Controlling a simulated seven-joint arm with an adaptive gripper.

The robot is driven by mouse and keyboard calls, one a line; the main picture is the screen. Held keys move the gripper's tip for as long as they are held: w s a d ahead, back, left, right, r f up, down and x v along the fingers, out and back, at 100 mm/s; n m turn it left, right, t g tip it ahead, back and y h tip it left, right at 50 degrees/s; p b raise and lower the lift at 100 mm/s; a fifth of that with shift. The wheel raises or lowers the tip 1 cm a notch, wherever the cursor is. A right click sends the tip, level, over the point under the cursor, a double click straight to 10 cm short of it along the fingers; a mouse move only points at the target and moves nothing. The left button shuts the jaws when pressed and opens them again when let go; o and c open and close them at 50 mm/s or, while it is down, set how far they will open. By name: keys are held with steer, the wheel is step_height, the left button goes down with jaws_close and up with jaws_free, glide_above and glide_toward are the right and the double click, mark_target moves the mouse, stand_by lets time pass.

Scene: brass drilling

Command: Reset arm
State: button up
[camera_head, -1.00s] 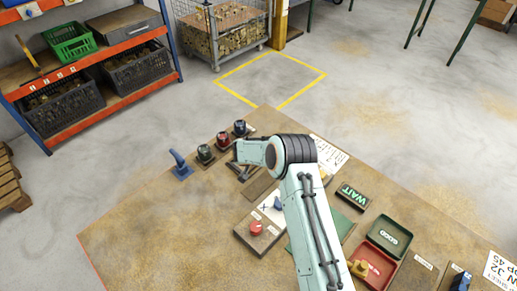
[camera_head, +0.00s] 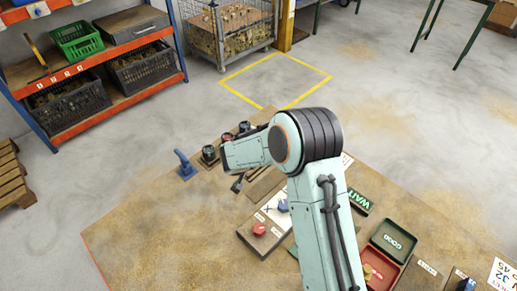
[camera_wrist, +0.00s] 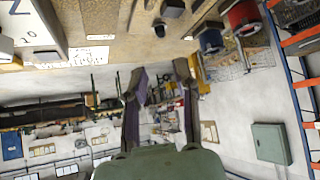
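My arm reaches over the tan workbench (camera_head: 150,225) in the head view, with its forearm bent to the left. My gripper (camera_wrist: 160,82) shows in the wrist view with its two dark fingers apart and nothing between them. In the head view only a small dark part near the bench shows below the wrist; the rest of the gripper is hidden by the arm. In the wrist view the fingers point across the room, with the bench along the top of the picture.
On the bench are a blue hook-shaped stand (camera_head: 185,165), a red button (camera_head: 259,229), a green WAIT sign (camera_head: 359,200), a green GOOD tray (camera_head: 393,240) and a red tray (camera_head: 379,268). Dark round-topped pieces stand behind my wrist. The bench's left front is clear.

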steer(key=w+d+r+m+t, duration=0.15)
steer(key=d+r, duration=0.25)
steer(key=r, duration=1)
steer(key=s+d+r+h, duration=0.1)
steer(key=s+d+r, duration=0.6)
steer(key=s+r, duration=0.3)
steer(key=s+a+f+n+g+y, duration=0.1)
steer(key=s+f+g, duration=0.2)
steer(key=s, duration=0.6)
steer(key=s+a+f+n+g+y, duration=0.1)
steer(key=s+f+n+g, duration=0.1)
steer(key=s, duration=0.8)
steer(key=s+f+n+g+y, duration=0.1)
steer(key=s+f+g, duration=0.3)
steer(key=s, duration=0.5)
steer(key=shift+s+a+n+g+y, duration=0.4)
steer(key=shift+n+g, duration=0.25)
steer(key=shift+g, duration=0.1)
steer(key=shift+o, duration=0.3)
steer(key=shift+w, duration=0.1)
